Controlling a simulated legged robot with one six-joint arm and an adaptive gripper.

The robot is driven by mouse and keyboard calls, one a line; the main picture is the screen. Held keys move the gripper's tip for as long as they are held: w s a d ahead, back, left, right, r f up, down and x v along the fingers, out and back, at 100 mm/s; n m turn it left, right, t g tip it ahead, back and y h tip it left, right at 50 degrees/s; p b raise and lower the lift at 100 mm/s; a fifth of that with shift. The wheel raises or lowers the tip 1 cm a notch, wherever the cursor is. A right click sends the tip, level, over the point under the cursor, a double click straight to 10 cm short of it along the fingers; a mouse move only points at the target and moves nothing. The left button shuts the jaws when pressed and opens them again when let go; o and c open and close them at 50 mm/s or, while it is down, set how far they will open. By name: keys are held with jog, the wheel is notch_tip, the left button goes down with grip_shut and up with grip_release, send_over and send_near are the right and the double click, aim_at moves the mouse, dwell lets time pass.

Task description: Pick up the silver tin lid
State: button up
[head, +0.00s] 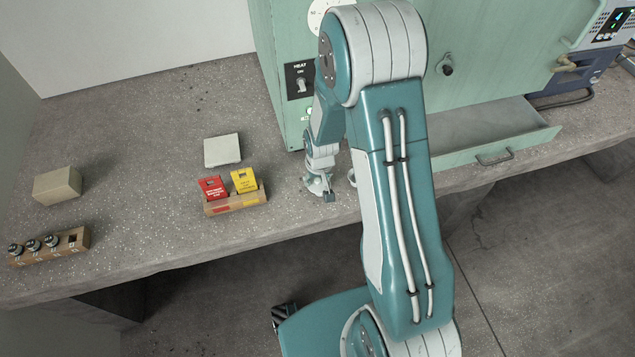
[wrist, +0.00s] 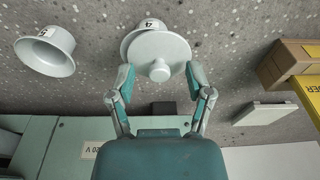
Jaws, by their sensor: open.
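The silver tin lid (wrist: 175,48), a pale round disc with a knob, sits on a tin (wrist: 131,37) with a number label in the wrist view. My gripper (wrist: 160,76) is open, with one finger on each side of the lid's knob end. I cannot tell whether the fingers touch the lid. In the head view my gripper (head: 318,190) is low over the bench in front of the green cabinet, and the lid is hard to make out behind it. An open, flared tin (wrist: 47,52) with a label stands to the left in the wrist view.
A cardboard holder (head: 236,204) with red (head: 213,188) and yellow (head: 244,180) packets stands left of my gripper. A pale flat block (head: 222,150), a beige block (head: 57,186) and a wooden rack (head: 75,243) of jars lie farther left. The green cabinet's drawer (head: 495,152) is open at right.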

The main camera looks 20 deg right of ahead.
jog(key=c, duration=0.8)
jog(key=shift+c, duration=0.2)
jog(key=shift+r, duration=0.55)
notch_tip(320, 180, up, 3)
jog(key=shift+s+f, duration=0.15)
jog(key=shift+f, duration=0.05)
jog(key=s+r, duration=0.9)
jog(key=s, duration=0.4)
send_over(318, 181)
jog(key=f, duration=0.6)
jog(key=shift+w+d+f, duration=0.15)
jog(key=shift+d+f, duration=0.2)
jog(key=shift+d, duration=0.05)
jog(key=shift+w+f, duration=0.1)
jog(key=shift+f, duration=2.3)
